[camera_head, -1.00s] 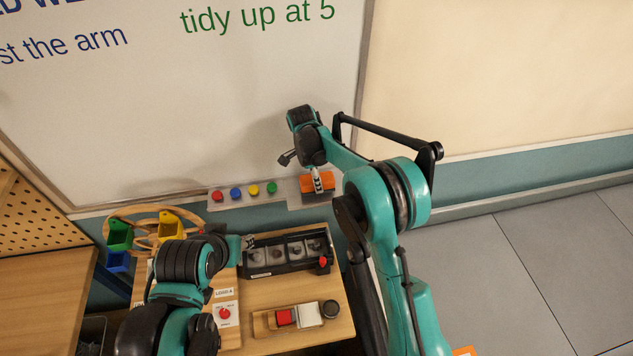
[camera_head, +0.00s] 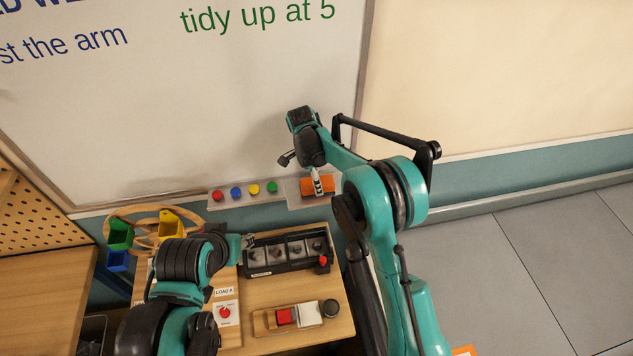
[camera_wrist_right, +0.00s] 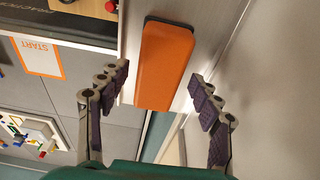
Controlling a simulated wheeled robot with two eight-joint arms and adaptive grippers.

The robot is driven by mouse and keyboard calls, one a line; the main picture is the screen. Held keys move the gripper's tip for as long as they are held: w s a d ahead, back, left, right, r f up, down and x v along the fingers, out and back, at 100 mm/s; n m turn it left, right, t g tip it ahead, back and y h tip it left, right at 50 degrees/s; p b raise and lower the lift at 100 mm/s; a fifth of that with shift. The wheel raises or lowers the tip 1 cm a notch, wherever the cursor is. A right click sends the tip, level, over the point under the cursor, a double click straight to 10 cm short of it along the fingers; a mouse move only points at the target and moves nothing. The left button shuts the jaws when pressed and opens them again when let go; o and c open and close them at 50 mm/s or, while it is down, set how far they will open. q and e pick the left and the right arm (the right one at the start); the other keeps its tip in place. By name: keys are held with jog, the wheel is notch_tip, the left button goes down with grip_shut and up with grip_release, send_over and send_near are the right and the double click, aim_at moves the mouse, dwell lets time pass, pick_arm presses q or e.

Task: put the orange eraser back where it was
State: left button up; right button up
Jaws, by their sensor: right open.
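The orange eraser (camera_head: 320,187) lies on the right part of the whiteboard's pale ledge (camera_head: 294,198), below the board. My right gripper (camera_head: 317,184) is right at it, reaching down from above. In the right wrist view, the eraser (camera_wrist_right: 163,65), orange with a dark edge, shows between the spread fingers of the open right gripper (camera_wrist_right: 158,76), with a gap on each side. My left gripper (camera_head: 248,241) is small and partly hidden by its own arm near the black tray; its jaws cannot be made out.
Red, blue, yellow and green round pieces (camera_head: 254,190) sit on the ledge left of the eraser. Coloured bins (camera_head: 120,234) stand at left.

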aim_at(311, 182)
notch_tip(311, 182, up, 11)
jog(key=a, duration=0.2)
jog(key=s+d+r+n+t, duration=0.1)
jog(key=s+d+r+n, duration=0.2)
jog(key=s+d+r, duration=0.25)
jog(key=s+d+r+n+t+y, duration=0.2)
jog(key=s+d+r+n, duration=0.2)
jog(key=s+d, duration=0.35)
jog(key=s+d+f+n+t, duration=0.2)
jog(key=s+d+n, duration=0.1)
jog(key=s, duration=0.5)
jog(key=s+d+f+n+t, duration=0.1)
jog(key=s+d+f+n, duration=0.2)
jog(key=s, duration=0.5)
jog(key=d+n, duration=0.1)
jog(key=n, duration=0.1)
jog(key=shift+s+f+n+t, duration=0.15)
jog(key=shift+s+n+t, duration=0.2)
jog(key=shift+n+t, duration=0.05)
jog(key=shift+d, duration=0.1)
notch_tip(311, 182, down, 26)
jog(key=b, duration=2.6)
jog(key=shift+r, duration=0.2)
